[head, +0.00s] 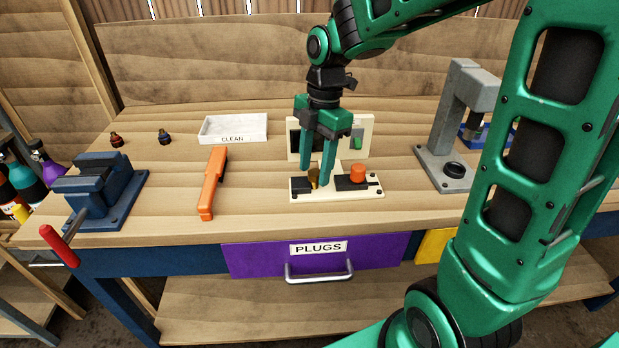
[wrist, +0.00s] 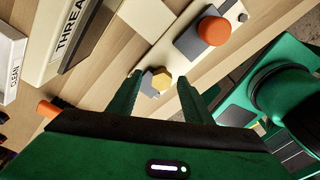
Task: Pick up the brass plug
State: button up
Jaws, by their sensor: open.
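The brass plug (wrist: 161,79) shows in the wrist view as a yellow hexagonal head on a cream base plate (wrist: 131,68). In the head view the brass plug (head: 313,178) stands on the left part of the cream base (head: 335,196), partly hidden by a finger. My gripper (head: 317,178) is above the base with its fingers pointing down. In the wrist view my gripper (wrist: 157,84) is open, with the plug's head between the lines of its two fingers. I see a gap between fingers and plug, but cannot tell the exact height.
An orange knob (head: 357,173) stands on the same base, just right of the fingers. A cream panel (head: 363,130) rises behind. A grey press (head: 446,165) stands right. An orange tool (head: 213,183), the CLEAN tray (head: 233,128) and a blue vise (head: 98,190) are left.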

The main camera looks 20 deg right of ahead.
aim_at(312, 174)
grip_shut()
dwell(0.3)
jog(key=shift+w+r, duration=0.1)
jog(key=shift+r, duration=0.45)
jog(key=r, duration=0.2)
jog(key=a+r, duration=0.1)
jog(key=shift+s+r, duration=0.35)
jog(key=shift+s, duration=0.05)
jog(key=s+a+r, duration=0.6)
jog(key=s+a, duration=0.1)
jog(key=shift+a, duration=0.35)
